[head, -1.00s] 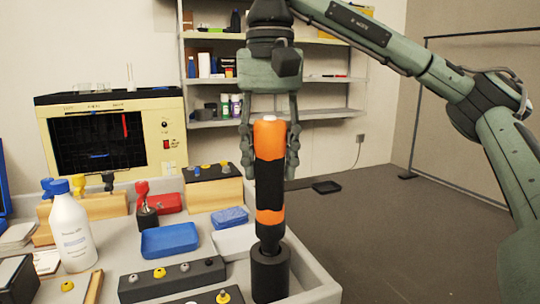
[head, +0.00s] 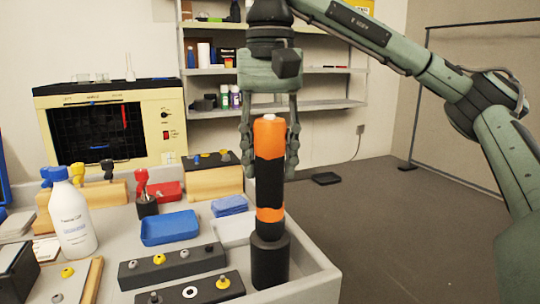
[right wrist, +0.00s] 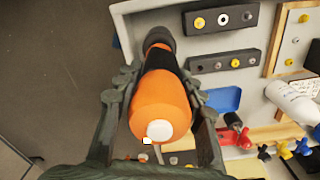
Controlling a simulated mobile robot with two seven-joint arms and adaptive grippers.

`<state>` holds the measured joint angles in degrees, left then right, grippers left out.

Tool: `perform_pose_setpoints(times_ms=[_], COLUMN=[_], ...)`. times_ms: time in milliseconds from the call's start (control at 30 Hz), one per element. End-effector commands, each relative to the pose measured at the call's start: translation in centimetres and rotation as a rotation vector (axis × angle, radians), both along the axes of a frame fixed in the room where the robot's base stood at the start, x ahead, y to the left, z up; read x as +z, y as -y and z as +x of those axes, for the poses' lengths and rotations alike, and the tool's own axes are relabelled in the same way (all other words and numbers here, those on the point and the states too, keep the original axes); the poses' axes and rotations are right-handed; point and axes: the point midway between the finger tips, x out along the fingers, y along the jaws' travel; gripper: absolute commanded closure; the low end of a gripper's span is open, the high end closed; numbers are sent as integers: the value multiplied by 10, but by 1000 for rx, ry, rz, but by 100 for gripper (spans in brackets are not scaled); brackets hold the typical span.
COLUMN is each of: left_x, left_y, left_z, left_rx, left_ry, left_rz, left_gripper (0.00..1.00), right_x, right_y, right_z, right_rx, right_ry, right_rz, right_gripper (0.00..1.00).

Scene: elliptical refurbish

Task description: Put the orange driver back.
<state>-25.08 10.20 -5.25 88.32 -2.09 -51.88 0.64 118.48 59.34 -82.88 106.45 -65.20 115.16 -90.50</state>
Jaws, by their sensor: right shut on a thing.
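The orange driver (head: 269,137), orange with black bands and a white cap tip, stands upright. Its lower end is inside the black cup-shaped holder (head: 270,264) at the tray's right corner, and the orange lower band sits just above the rim. My right gripper (head: 270,150) comes from above and is shut on the driver's upper part, one finger on each side. In the right wrist view the driver (right wrist: 160,100) lies between the fingers, with the holder (right wrist: 158,38) at its far end. The driver's tip inside the holder is hidden. My left gripper is not in view.
The grey tray (head: 314,270) carries a blue dish (head: 170,226), a white bottle (head: 72,220), black blocks with knobs (head: 172,266) and a red-handled tool (head: 142,180) in its own black holder. A cream instrument (head: 165,110) stands behind. Open floor lies right of the tray.

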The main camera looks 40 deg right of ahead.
Motion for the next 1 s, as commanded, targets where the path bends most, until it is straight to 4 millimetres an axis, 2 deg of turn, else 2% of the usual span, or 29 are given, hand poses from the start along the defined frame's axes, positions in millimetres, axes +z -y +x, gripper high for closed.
perform_pose_setpoints(times_ms=[400, 433, 600, 1000], left_x=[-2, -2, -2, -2], left_y=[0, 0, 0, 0], left_z=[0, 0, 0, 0], left_rx=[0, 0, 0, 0], left_ry=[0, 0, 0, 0], left_rz=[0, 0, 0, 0], left_gripper=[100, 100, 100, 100], right_x=[-6, -6, -6, -4], right_y=[0, 0, 0, 0], right_z=[0, 0, 0, 0], right_rx=[0, 0, 0, 0], right_ry=[2, 2, 1, 0], right_rz=[1, 1, 0, -1], right_gripper=[100, 60, 39, 37])
